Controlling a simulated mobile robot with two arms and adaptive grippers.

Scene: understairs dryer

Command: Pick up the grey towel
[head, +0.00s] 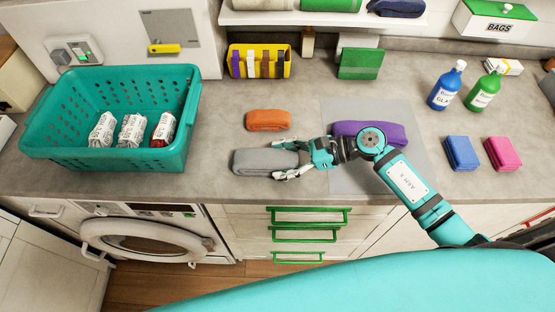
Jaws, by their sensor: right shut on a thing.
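The grey towel (258,161) is a rolled or folded bundle lying near the front edge of the counter, above the drawers. My right gripper (285,160) is at the towel's right end, with its fingers closed on that end. The towel appears to be at counter height; I cannot tell whether it is clear of the surface. My left gripper is not in view.
An orange towel (268,120) lies just behind the grey one. A purple towel (385,131) lies partly behind my right arm on a grey mat (340,181). A teal basket (60,153) with several wrapped items stands left. Bottles (446,88) stand right.

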